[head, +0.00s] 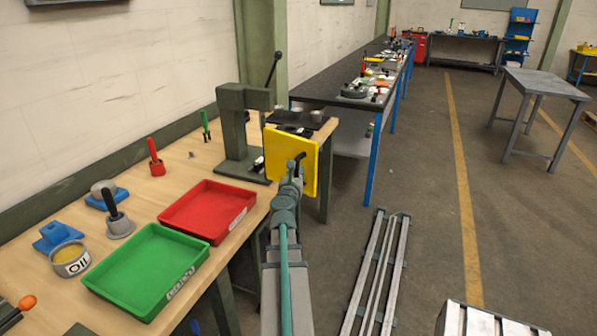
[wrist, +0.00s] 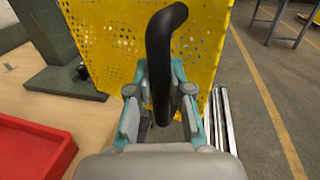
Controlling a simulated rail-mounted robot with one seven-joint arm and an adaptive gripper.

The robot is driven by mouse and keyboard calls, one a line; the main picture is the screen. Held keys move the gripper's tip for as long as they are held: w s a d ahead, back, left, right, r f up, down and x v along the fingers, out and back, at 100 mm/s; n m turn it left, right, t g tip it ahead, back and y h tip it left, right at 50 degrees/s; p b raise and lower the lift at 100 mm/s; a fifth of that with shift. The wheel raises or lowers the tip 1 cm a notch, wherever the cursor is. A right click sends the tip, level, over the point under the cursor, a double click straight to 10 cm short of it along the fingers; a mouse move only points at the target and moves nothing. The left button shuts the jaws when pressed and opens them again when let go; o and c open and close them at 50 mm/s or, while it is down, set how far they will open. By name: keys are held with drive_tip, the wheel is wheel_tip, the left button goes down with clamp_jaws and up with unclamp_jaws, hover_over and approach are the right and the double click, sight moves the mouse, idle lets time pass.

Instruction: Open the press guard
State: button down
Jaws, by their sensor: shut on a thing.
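The press guard (head: 279,150) is a yellow perforated plate, upright at the bench's right edge beside the dark green press (head: 234,125). It fills much of the upper wrist view (wrist: 205,45). Its black curved handle (wrist: 160,60) stands out toward me and shows small in the head view. My gripper (head: 295,170) is shut on this handle; in the wrist view its fingers (wrist: 159,98) sit on either side of the handle's lower part. The guard hides part of the press's right side. The press's base shows at left in the wrist view.
A red tray (head: 190,230) and a green tray (head: 120,285) lie on the bench left of my arm. A red-handled tool (head: 155,160) and an oil tin (head: 70,262) stand farther left. Metal rails (head: 375,270) lie on the floor at right. The aisle beyond is clear.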

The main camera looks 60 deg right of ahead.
drive_tip(key=shift+w+r, duration=0.1)
drive_tip(key=shift+w, duration=0.15)
drive_tip(key=c, duration=1.1)
unclamp_jaws()
drive_tip(key=shift+a, duration=0.1)
drive_tip(key=shift+o, duration=0.2)
drive_tip(key=shift+s+a, duration=0.2)
drive_tip(key=shift+a, duration=0.25)
drive_tip(key=v, duration=0.6)
drive_tip(key=shift+a, duration=0.3)
drive_tip(key=shift+s, duration=0.1)
